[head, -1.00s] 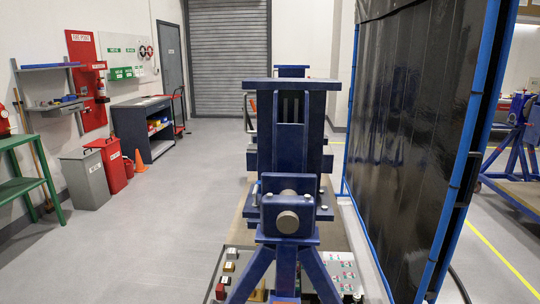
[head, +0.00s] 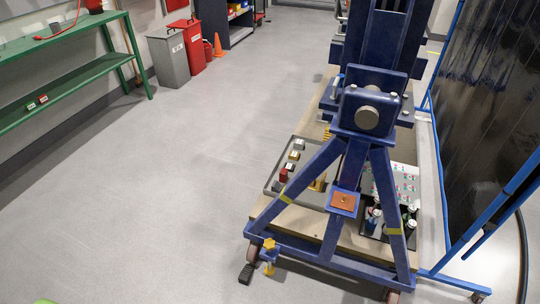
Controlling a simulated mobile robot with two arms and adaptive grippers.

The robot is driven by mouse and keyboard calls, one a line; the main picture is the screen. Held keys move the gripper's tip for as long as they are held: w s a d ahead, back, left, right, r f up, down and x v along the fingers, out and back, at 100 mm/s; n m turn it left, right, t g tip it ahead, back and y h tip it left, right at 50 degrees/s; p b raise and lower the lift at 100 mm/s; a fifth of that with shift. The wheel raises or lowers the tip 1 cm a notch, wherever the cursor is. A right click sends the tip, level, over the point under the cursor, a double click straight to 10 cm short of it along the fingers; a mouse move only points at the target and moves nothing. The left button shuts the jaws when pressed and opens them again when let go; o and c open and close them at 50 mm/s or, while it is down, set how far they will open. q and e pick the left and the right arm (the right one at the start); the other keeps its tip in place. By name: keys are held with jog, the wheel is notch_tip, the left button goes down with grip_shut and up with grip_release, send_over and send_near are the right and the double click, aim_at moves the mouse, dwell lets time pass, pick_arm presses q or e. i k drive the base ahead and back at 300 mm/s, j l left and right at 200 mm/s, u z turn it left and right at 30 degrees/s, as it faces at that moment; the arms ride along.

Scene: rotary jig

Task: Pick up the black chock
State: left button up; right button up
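A small dark block (head: 247,273), which looks like the black chock, lies on the grey floor by the front left foot of the blue rotary jig (head: 330,205). It sits just left of a yellow screw-like part (head: 269,257) on the jig's base. I cannot tell whether it touches the jig's foot or caster. Neither of my grippers is in view.
A tray with small coloured blocks (head: 289,170) and a black bin with bottles (head: 376,222) sit under the jig. A dark curtain screen (head: 487,130) stands right. A green bench (head: 75,85) stands left. The floor between bench and jig is clear.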

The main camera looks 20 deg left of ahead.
aim_at(244, 278)
jog(key=u, duration=0.8)
